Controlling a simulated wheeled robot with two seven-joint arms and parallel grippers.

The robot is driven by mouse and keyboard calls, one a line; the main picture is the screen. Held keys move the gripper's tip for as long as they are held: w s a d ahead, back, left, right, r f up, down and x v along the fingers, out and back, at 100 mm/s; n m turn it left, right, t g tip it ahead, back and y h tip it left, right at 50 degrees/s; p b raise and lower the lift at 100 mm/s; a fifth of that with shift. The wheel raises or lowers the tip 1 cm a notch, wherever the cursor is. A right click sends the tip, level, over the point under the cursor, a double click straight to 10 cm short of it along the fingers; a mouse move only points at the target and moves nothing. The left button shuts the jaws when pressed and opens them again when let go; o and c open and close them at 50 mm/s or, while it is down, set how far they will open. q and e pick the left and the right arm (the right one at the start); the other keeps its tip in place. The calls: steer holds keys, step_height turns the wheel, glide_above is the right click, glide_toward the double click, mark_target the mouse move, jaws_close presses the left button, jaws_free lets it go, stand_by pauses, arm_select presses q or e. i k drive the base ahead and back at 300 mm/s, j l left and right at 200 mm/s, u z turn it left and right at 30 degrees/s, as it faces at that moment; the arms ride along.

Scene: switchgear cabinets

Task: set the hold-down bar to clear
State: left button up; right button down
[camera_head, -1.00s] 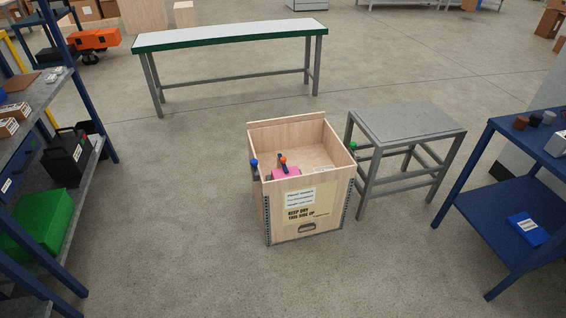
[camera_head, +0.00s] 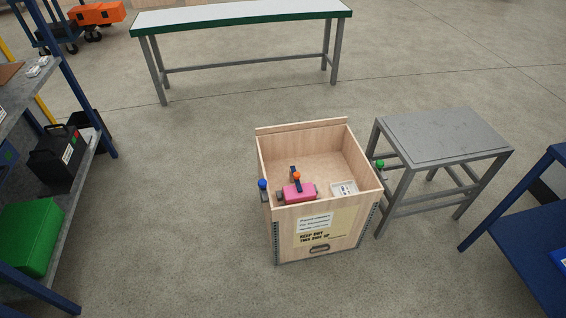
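An open wooden crate (camera_head: 345,237) stands on the floor just right of the middle. Inside it, near the front wall, is a pink block (camera_head: 307,191). A short dark bar (camera_head: 293,170) with an orange knob (camera_head: 297,176) shows at the block; it may be the hold-down bar, and I cannot tell if it touches the block. A blue knob (camera_head: 262,184) is on the crate's left side and a green knob (camera_head: 380,163) is at its right side. A white label or card (camera_head: 344,189) lies inside. Neither of my grippers is in view.
A grey metal table (camera_head: 445,135) stands close on the crate's right. A long white-topped bench (camera_head: 240,14) is behind. Blue-framed shelving (camera_head: 65,75) is on the left, a blue shelf unit (camera_head: 520,240) at the right edge. The floor in front and left of the crate is clear.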

mark_target(296, 175)
steer(key=i+l+u, duration=0.1)
steer(key=i, duration=0.4)
steer(key=i+l+u, duration=0.1)
steer(key=i, duration=0.35)
